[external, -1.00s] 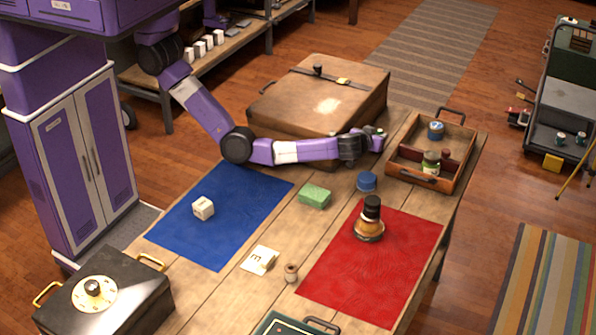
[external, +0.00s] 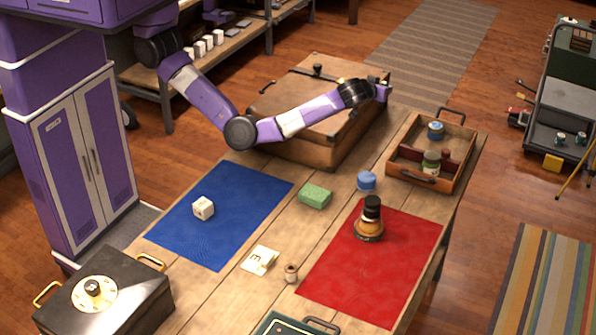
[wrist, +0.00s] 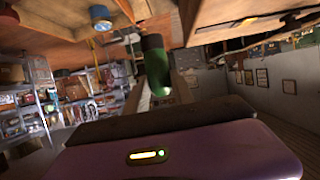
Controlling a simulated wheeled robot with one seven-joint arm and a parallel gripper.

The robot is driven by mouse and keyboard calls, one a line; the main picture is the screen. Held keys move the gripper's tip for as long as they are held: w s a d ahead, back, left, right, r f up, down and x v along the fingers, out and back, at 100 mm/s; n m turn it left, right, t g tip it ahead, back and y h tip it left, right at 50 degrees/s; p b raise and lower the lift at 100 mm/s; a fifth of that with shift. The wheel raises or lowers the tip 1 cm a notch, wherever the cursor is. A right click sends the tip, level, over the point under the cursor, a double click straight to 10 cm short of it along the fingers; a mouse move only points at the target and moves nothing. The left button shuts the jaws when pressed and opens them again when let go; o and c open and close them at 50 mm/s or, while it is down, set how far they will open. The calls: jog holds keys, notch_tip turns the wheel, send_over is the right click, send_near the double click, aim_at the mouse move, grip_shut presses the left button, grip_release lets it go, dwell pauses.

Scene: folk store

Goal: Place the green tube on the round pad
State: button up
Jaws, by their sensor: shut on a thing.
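My gripper (external: 382,92) is raised beside the right end of the brown suitcase, above the table. In the wrist view a green tube (wrist: 157,75) with a dark upper part stands out beyond the gripper's body, and the gripper is shut on it. The fingers are hard to make out, and the tube is not clear in the external view. I cannot make out a plain round pad for certain. A round blue object (external: 366,181) lies on the table between the crate and the red mat, apart from my gripper.
The brown suitcase (external: 300,130) is a tall obstacle at the table's back. A wooden crate (external: 455,178) holding jars stands at right. A dark-topped bottle (external: 371,208) stands on the red mat (external: 350,285). A green block (external: 315,195) and white cube (external: 203,208) lie nearby.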

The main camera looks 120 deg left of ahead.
jog(key=shift+r, duration=0.5)
notch_tip(320, 180, up, 4)
jog(key=m+t+h+p, duration=0.2)
jog(key=m+t+p, duration=0.4)
jog(key=p, duration=0.5)
send_over(363, 178)
notch_tip(363, 178, down, 20)
jog(key=shift+r+b, duration=0.15)
jog(key=shift+b, duration=0.65)
jog(key=o, duration=1)
jog(key=shift+c, duration=0.2)
jog(key=v, duration=1.2)
jog(key=shift+p, duration=0.35)
